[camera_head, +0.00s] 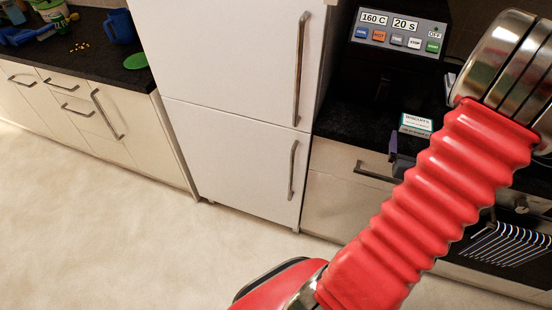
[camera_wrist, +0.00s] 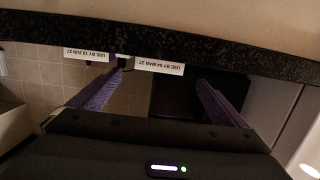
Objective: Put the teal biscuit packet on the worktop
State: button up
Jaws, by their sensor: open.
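A small white packet with teal edges, lettered as biscuits (camera_head: 416,124), rests at the front edge of the dark worktop (camera_head: 345,125), right of the fridge. My gripper (camera_head: 397,150) is just in front of and below it, mostly hidden behind my red arm. In the wrist view, upside down, my gripper (camera_wrist: 157,84) has its purple fingers wide apart with nothing held. A white label reading use by 04 MAR 27 (camera_wrist: 160,66) shows between them, apart from them. Another label, use by 19 JUN 27 (camera_wrist: 86,56), is to the left. I cannot tell which label is the teal packet's.
A control panel (camera_head: 398,37) reading 160 C and 20 s stands behind the worktop. A white fridge (camera_head: 235,60) is left of it. An oven with a striped cloth (camera_head: 510,243) is at the right. A blue jug (camera_head: 120,27) is on the far-left counter. The floor is clear.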

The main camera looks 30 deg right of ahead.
jog(key=w+a+r+n+y, duration=0.1)
jog(key=w+a, duration=0.1)
jog(key=w, duration=0.1)
jog(key=w+a+r+n+y, duration=0.1)
jog(key=w+a, duration=0.1)
jog(key=w, duration=0.2)
jog(key=w+a+r+y, duration=0.1)
jog(key=w+a, duration=0.1)
jog(key=w, duration=0.2)
jog(key=shift+a+r+n, duration=0.25)
jog(key=shift+r+n, duration=0.05)
jog(key=shift+n, duration=0.1)
jog(key=w+a+r+n+g+y, duration=0.1)
jog(key=w+a+r+n+y, duration=0.15)
jog(key=a, duration=0.85)
jog(key=w+a+r+n+g+y, duration=0.15)
jog(key=w+a+r, duration=0.25)
jog(key=a, duration=0.7)
jog(key=s+a+r+n+y, duration=0.1)
jog(key=s+a+y, duration=0.1)
jog(key=a, duration=0.5)
jog(key=s+a+r+n+g+y, duration=0.1)
jog(key=s+a, duration=0.4)
jog(key=a, duration=0.2)
jog(key=s+a+r+n+g+y, duration=0.1)
jog(key=s+a+y, duration=0.1)
jog(key=a, duration=0.4)
jog(key=shift+s+a+r+y, duration=0.3)
jog(key=shift+s+a+r, duration=0.1)
jog(key=shift+s, duration=0.35)
